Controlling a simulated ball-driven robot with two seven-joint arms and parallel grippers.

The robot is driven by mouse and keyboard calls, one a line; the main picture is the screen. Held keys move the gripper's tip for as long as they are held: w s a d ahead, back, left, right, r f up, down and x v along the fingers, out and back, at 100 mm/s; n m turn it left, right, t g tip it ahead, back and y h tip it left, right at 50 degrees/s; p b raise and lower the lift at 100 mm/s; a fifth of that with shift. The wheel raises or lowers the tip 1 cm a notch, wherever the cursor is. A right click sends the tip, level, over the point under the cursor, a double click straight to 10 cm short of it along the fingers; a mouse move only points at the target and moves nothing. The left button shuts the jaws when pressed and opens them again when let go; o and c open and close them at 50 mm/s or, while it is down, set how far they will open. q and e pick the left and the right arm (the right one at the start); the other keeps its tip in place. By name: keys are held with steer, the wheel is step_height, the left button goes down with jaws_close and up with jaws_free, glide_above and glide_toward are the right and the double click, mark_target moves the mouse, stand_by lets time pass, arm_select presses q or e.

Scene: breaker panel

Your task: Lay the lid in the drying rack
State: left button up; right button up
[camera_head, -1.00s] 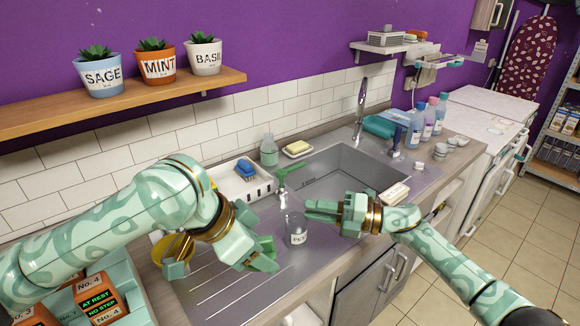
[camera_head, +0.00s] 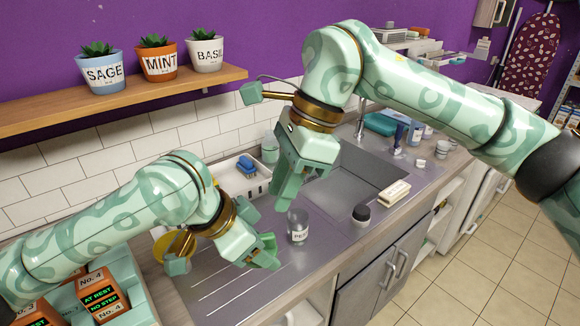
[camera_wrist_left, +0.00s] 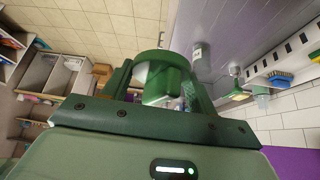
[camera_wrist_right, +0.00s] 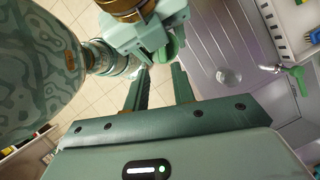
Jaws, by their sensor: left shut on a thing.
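My left gripper (camera_head: 266,250) is shut on what looks like the lid, a green rounded thing, above the ribbed drainboard. The lid also shows between the fingers in the left wrist view (camera_wrist_left: 160,80), blurred, with a pale rim, and in the right wrist view (camera_wrist_right: 172,46). It is mostly hidden by the fingers in the head view. A white rack-like tray (camera_head: 262,187), probably the drying rack, stands against the tiles behind the left gripper, apart from it, with a blue sponge or brush in it. My right gripper (camera_head: 302,192) is raised in front of the sink, open and empty.
A labelled glass jar (camera_head: 298,228) stands close to the right of the left gripper. A small dark-topped container (camera_head: 361,214) and a pale block (camera_head: 394,192) are along the sink's front edge. The sink basin (camera_head: 365,185) looks empty. Orange boxes (camera_head: 102,296) sit lower left.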

mark_target(265, 236)
steer(key=x, duration=0.8)
steer(key=shift+a+f, duration=0.1)
steer(key=shift+f, duration=0.1)
steer(key=shift+s, duration=0.1)
jaws_close()
arm_select(q)
steer(key=o, duration=1.2)
